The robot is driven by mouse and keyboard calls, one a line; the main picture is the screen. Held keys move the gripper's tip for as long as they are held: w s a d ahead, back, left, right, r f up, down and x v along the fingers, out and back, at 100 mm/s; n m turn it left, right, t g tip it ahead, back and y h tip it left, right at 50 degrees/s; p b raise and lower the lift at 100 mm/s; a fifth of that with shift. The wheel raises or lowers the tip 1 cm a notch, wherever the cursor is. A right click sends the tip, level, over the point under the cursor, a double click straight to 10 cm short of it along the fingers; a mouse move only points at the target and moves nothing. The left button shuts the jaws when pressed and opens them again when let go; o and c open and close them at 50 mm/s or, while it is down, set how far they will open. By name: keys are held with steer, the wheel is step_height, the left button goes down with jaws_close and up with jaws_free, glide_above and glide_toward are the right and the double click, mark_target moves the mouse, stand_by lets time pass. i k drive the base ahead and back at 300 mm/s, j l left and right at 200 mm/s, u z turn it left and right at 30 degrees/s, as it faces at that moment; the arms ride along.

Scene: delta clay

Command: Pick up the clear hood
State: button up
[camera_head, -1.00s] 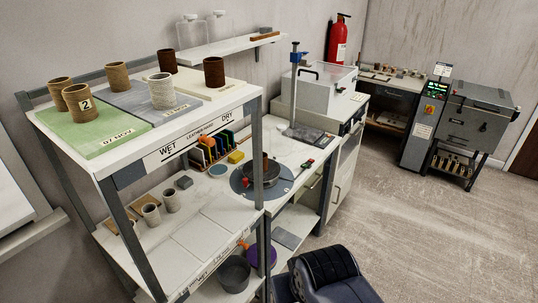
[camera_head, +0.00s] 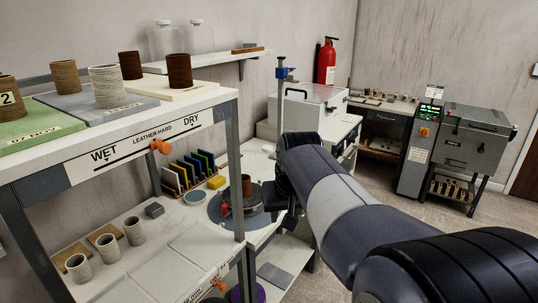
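My arm reaches in from the lower right. My gripper (camera_head: 277,197) is dark and small in the view, just right of the brown pot on the round turntable. It is well in front of the hood and apart from it. Its fingers are partly hidden by my own arm, and I cannot see whether they are open. I see nothing held in it.
A brown pot (camera_head: 246,187) stands on the dark turntable (camera_head: 222,207). A metal post with a blue clamp (camera_head: 282,73) rises close by the hood. A rack (camera_head: 120,138) with several clay cups fills the left. A grey machine (camera_head: 470,140) stands at right, with open floor before it.

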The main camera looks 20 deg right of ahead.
mark_target(265, 156)
steer(key=i+l, duration=0.85)
steer(key=l, duration=0.25)
steer(key=i+l, duration=0.45)
steer(key=i+l+u, duration=0.15)
steer(key=l+u, duration=0.25)
steer(key=i+l+u, duration=0.15)
steer(key=u, duration=0.2)
steer(key=l+u, duration=0.4)
steer(key=i, duration=0.05)
